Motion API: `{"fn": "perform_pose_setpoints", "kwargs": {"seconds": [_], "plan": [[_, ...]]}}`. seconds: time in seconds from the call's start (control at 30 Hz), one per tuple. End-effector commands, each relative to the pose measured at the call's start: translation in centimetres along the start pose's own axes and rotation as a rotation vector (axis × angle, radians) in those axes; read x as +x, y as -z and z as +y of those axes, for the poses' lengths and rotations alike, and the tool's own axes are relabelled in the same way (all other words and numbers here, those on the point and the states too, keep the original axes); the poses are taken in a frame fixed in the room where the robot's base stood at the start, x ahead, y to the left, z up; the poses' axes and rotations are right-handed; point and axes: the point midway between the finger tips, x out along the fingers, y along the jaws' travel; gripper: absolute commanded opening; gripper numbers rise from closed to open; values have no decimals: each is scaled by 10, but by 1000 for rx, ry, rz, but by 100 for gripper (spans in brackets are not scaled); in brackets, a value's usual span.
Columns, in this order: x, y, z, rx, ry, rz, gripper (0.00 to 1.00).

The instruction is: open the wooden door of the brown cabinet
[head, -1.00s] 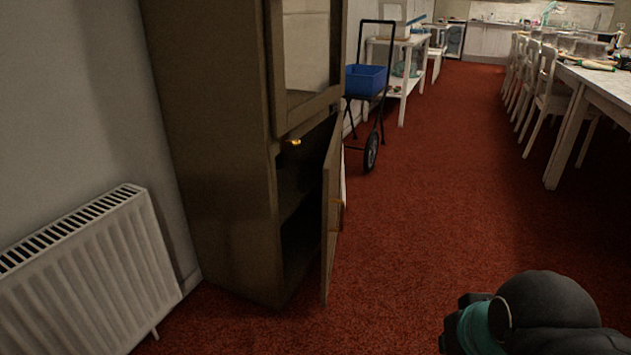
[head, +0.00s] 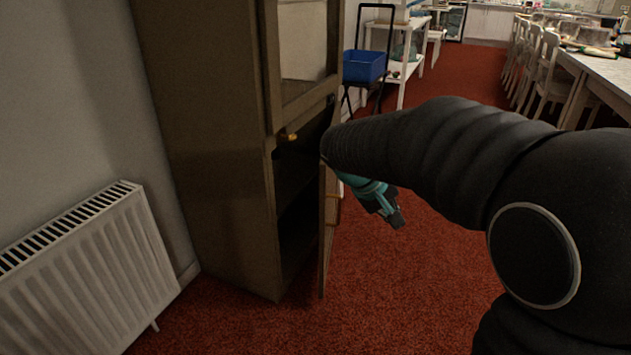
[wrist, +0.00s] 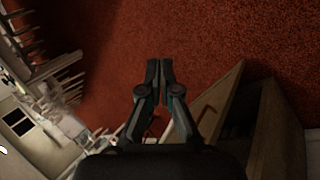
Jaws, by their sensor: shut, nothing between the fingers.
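The brown cabinet (head: 215,150) stands against the wall on the left in the head view. Its lower wooden door (head: 327,245) is partly open and swung outward, with a dark interior behind it. In the wrist view the door (wrist: 218,103) and cabinet (wrist: 278,135) are at the lower right. My gripper (head: 397,222) is just right of the door, on its outer side, pointing down over the carpet. In the wrist view my gripper (wrist: 160,65) is shut and empty, apart from the door.
A white radiator (head: 85,265) is on the wall left of the cabinet. A black trolley with a blue crate (head: 364,66) stands beyond the door. White chairs and a long table (head: 600,75) are at the right. Red carpet in front of the door is clear.

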Motion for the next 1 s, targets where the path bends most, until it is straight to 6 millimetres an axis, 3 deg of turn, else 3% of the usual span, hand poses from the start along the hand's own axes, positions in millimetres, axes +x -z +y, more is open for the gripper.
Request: {"fn": "perform_pose_setpoints", "kwargs": {"seconds": [0.1, 0.27, 0.5, 0.8, 1.0], "plan": [[7, 44, -15, -70, -90, -19, 0], [17, 98, -40, -149, -219, -24, 0], [32, 172, -99, -256, -424, 1, 0], [42, 244, -186, -324, -704, 107, 0], [19, 276, -209, -225, -898, 234, 0]]}}
